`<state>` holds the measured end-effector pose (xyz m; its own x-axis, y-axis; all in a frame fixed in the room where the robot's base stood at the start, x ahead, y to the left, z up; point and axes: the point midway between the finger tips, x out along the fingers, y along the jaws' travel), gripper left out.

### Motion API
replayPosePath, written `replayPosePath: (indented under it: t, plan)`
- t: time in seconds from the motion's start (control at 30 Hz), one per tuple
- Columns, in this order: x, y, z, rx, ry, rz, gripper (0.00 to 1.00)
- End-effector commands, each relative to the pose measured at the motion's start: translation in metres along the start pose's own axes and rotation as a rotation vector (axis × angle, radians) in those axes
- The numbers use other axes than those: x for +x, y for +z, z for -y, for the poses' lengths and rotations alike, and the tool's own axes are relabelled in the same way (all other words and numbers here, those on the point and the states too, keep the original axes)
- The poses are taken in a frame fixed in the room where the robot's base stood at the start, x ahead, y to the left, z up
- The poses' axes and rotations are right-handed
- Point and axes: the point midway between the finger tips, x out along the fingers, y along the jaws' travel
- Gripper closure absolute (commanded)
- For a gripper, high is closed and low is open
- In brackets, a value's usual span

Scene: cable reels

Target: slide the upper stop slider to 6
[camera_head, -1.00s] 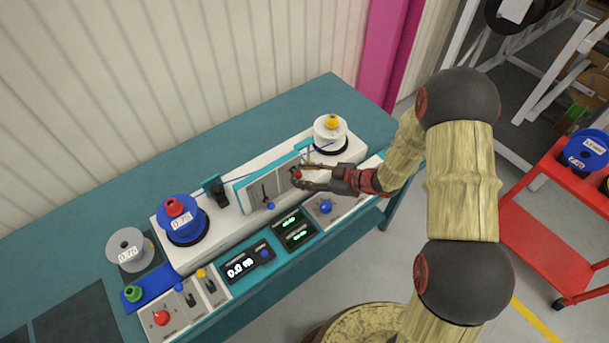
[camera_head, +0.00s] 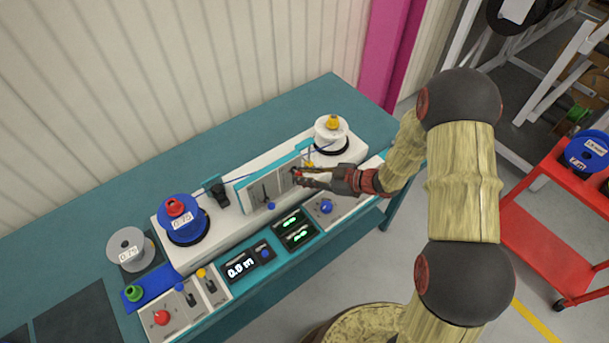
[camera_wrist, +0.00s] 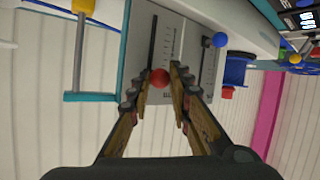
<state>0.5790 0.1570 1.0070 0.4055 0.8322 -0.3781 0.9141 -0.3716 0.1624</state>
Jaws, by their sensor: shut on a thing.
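The slider panel (camera_head: 257,195) stands tilted on the white machine and has two slots with scales. A red knob (camera_wrist: 159,77) sits at the lower end of the longer visible slot in the wrist view. A blue knob (camera_wrist: 220,40) belongs to the other slot and also shows in the head view (camera_head: 271,206). My gripper (camera_wrist: 160,82) is shut on the red knob, one finger on each side. In the head view my gripper (camera_head: 298,176) reaches in from the right and partly covers that knob. The scale numbers and labels are too small to read.
A blue reel (camera_head: 184,220) stands left of the panel and a white reel (camera_head: 330,137) right of it. Displays (camera_head: 247,266) and a front panel with a blue knob (camera_head: 326,207) lie in front. A teal guide bar (camera_wrist: 90,97) is close beside the panel.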

Motion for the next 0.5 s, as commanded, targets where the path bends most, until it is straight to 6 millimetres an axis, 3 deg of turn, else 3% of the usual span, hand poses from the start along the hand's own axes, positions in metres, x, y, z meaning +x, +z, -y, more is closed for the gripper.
replayPosePath:
  t: [0.5]
  plan:
    - [0.0038,0.0096,0.0027,0.002,-0.002,0.001,1.00]
